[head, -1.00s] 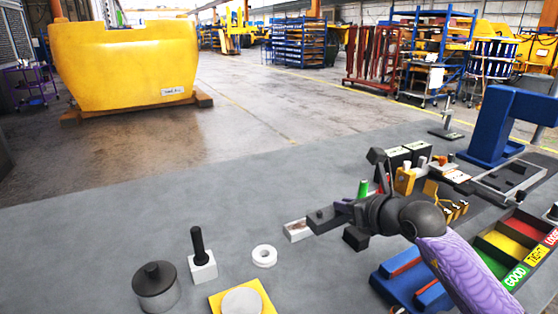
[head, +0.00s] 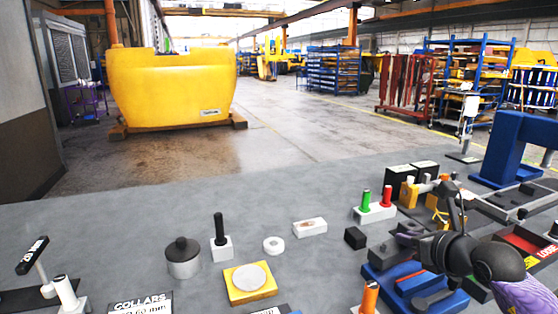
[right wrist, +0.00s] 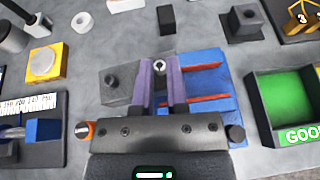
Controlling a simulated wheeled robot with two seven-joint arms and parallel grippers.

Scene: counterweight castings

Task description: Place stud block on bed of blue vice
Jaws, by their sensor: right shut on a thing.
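My right gripper (right wrist: 161,78) is shut, its two purple fingers around a small stud with a pale ring-shaped end, in the right wrist view. A grey block (right wrist: 119,86) shows just left of the fingers; I take it as the stud block, its join to the stud partly hidden. In the head view the dark grey block (head: 394,246) shows beside my right gripper (head: 420,242). The blue vice (head: 384,273) with red-orange jaw strips lies under and in front of the gripper. It also shows right of the fingers (right wrist: 212,82). Whether block and vice touch is unclear. My left gripper is out of view.
A black cube (head: 355,238) and a white block (head: 310,227) lie left of the vice. Red and green posts on a white base (head: 376,213) stand behind. A green sorting bin (right wrist: 286,103) is close on the right. The front-left counter holds a collars sign (head: 142,304).

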